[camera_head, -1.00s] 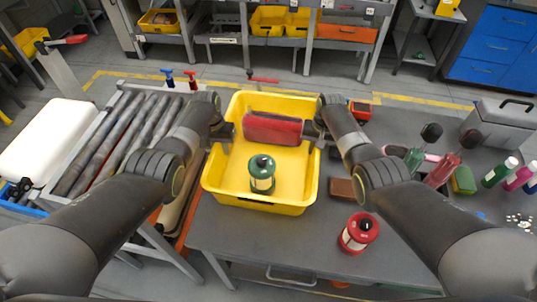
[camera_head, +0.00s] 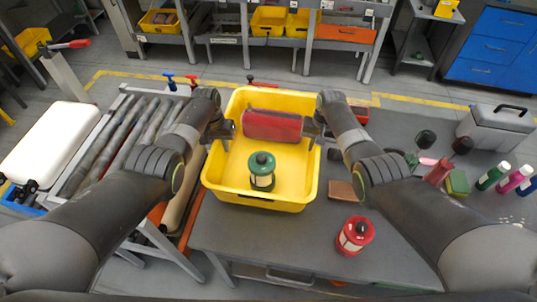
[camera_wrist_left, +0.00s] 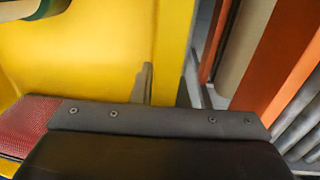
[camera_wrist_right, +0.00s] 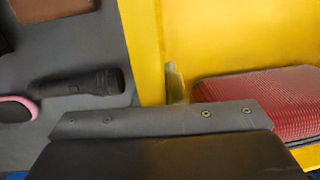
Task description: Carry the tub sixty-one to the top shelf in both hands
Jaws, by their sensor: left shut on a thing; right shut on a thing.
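The yellow tub (camera_head: 310,180) is in the middle of the head view, over the grey table, held between my arms. A red padded case (camera_head: 272,126) lies at its far end and a green lantern (camera_head: 262,170) stands nearer in it. No number on the tub is readable. My left gripper (camera_head: 232,130) is shut on the tub's left wall, and the left wrist view shows the yellow wall (camera_wrist_left: 170,50) at the finger. My right gripper (camera_head: 313,130) is shut on the right wall (camera_wrist_right: 145,45). I cannot tell whether the tub's base touches the table.
A red lantern (camera_head: 355,235) and a brown block (camera_head: 341,190) stand close to the tub's right. A grey toolbox (camera_head: 495,130) and several bottles are farther right. A roller conveyor (camera_head: 110,145) is on the left. Across the aisle is a shelf rack (camera_head: 226,40) with yellow and orange bins.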

